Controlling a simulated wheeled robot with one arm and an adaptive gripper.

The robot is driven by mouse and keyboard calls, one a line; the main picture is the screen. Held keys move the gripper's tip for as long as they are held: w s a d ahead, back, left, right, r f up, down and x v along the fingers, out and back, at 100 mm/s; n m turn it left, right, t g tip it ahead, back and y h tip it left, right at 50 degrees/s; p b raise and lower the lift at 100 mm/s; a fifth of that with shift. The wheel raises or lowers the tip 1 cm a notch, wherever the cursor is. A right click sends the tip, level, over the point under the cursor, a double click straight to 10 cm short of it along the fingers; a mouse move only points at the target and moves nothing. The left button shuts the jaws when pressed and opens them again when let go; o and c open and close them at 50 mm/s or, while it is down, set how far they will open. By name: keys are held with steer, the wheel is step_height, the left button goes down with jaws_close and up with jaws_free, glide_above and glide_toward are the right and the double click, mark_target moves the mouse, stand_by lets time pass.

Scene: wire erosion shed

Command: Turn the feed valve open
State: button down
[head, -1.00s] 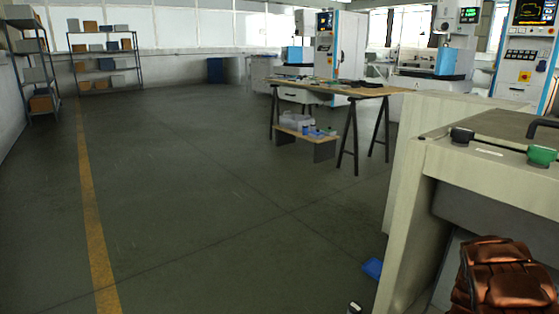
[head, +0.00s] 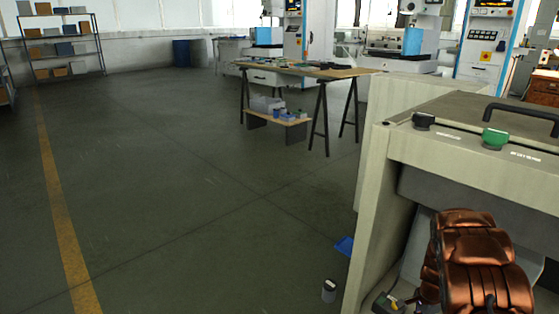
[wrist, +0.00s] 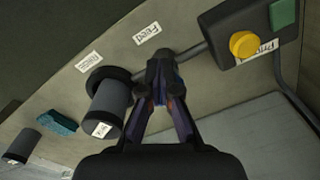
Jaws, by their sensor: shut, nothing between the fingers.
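In the wrist view my gripper (wrist: 164,78) is shut, its fingertips close together in front of a grey panel. The panel carries a white "Feed" label (wrist: 147,33) just above and left of the fingertips. No valve handle shows clearly under that label; my fingers hide the spot behind them. A dark pipe (wrist: 193,50) runs from behind the fingertips toward the upper right. Whether the fingertips touch anything there I cannot tell. In the head view my gripper is not clearly visible; my copper-coloured arm is at the lower right.
Left of my fingers are a grey cylinder (wrist: 108,108) and a second label (wrist: 88,62). A dark box with a yellow button (wrist: 243,45) is at upper right. In the head view a cabinet with a green knob (head: 495,138) stands right; the floor left is free.

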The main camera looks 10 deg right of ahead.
steer(key=shift+s+d+p, duration=0.2)
steer(key=shift+s+p, duration=0.25)
steer(key=shift+s, duration=0.05)
stand_by(0.4)
step_height(320, 180, up, 6)
steer(key=p, duration=0.2)
steer(key=shift+s+a+p, duration=0.15)
steer(key=shift+a+p, duration=0.2)
steer(key=shift+a, duration=0.05)
stand_by(0.5)
